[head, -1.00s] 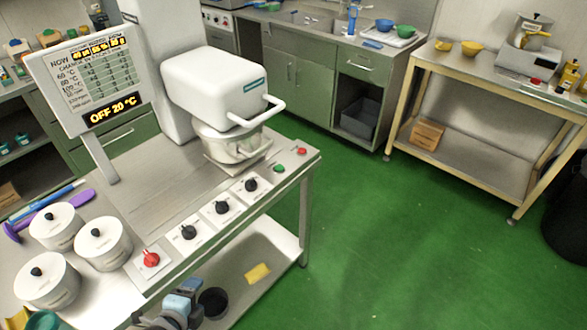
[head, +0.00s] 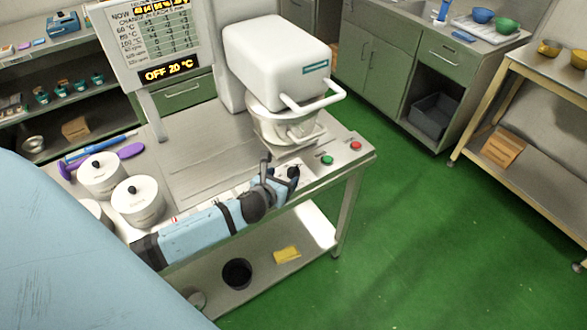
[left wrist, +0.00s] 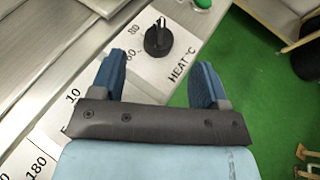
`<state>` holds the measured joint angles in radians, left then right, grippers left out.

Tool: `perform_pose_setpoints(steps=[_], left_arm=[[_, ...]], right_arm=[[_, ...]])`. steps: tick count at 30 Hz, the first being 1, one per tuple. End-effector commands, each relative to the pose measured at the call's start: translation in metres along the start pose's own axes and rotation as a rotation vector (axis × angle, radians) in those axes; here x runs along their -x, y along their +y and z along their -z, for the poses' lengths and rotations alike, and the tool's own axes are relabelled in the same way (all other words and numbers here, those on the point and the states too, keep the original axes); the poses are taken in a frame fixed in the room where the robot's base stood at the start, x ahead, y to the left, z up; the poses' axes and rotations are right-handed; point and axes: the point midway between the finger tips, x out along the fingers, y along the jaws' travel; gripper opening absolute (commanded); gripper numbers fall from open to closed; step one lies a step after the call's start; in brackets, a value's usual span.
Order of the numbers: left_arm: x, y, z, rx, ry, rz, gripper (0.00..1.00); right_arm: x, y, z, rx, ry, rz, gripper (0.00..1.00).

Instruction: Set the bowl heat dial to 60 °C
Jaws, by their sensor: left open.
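The heat dial is a black knob on a white plate marked "HEAT °C". In the left wrist view the dial (left wrist: 158,41) lies just beyond my fingertips, with the numbers 60 and 80 on its left. Its exact setting is hard to read. In the head view the dial (head: 293,172) is partly hidden by my left gripper (head: 279,174). My left gripper also shows in the left wrist view (left wrist: 158,68), open, with nothing between its fingers. The display (head: 169,71) reads "OFF 20 °C". The mixer bowl (head: 275,126) sits under the white mixer head. My right gripper is not in view.
A green button (head: 327,160) and a red button (head: 355,146) are right of the dial. My left arm hides the other dials. White lidded canisters (head: 137,203) stand at the table's left. Green floor is clear to the right.

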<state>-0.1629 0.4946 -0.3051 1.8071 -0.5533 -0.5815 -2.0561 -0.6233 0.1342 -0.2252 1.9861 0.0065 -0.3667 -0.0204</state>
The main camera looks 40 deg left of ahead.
Motion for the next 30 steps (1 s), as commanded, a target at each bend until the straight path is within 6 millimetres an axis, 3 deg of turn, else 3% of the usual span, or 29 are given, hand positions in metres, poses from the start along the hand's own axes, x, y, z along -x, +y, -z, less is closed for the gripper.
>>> perform_pose_setpoints(steps=[3,9,15,23,27,30], left_arm=[[-0.026,-0.001,-0.001,0.003,0.000,-0.001,0.69],[-0.056,0.000,-0.001,0.003,0.001,-0.001,0.69],[-0.067,0.000,0.000,0.003,0.000,0.000,0.69],[-0.068,0.000,0.000,0.003,0.001,0.001,0.69],[-0.068,0.000,0.000,0.003,0.001,0.001,0.37],[-0.067,0.000,0.000,0.003,0.001,0.001,0.20]], right_arm=[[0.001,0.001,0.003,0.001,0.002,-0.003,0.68],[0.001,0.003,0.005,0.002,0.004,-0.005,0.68],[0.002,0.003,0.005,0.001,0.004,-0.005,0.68],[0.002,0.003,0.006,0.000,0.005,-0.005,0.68],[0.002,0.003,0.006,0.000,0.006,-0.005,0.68],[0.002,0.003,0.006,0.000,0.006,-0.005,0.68]])
